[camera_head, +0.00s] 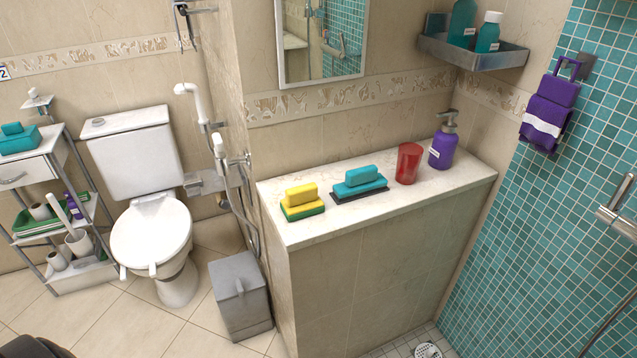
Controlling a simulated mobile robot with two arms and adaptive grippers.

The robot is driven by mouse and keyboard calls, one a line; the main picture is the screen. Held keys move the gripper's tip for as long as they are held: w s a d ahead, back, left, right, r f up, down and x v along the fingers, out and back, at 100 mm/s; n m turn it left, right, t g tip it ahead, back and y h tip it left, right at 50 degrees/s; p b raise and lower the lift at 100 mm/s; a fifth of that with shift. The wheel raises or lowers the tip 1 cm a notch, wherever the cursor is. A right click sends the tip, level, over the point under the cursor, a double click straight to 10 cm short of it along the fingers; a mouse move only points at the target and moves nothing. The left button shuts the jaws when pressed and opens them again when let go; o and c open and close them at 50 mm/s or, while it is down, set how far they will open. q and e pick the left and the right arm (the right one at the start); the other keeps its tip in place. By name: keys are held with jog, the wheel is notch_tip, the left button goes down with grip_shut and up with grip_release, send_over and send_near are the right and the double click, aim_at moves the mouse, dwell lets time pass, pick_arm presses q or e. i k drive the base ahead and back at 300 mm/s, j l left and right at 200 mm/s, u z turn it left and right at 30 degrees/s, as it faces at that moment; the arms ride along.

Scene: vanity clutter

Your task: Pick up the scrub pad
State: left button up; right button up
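Two sponge-like pads lie on the pale stone ledge (409,196) in the head view. One is a scrub pad (302,211) with a yellow block on a green and yellow base, near the ledge's left end. The other is a teal pad (360,184) with a teal block on a dark, flat base, just to its right. The two are apart. Which one the task names cannot be told from the frame. Neither of my grippers shows in this view, and nothing is seen touching either pad.
A red cup (409,163) and a purple pump bottle (443,145) stand right of the pads. A mirror (323,40) and corner shelf (475,52) hang above. A grey bin (240,295), toilet (150,230) and shelf cart (30,172) are at left. The ledge's front strip is clear.

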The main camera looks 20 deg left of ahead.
aim_at(303, 201)
jog(key=i+u, duration=0.1)
jog(key=u, duration=0.25)
jog(key=i+u, duration=0.15)
jog(key=u, duration=0.2)
jog(key=i+l+u, duration=0.1)
jog(key=u, duration=0.3)
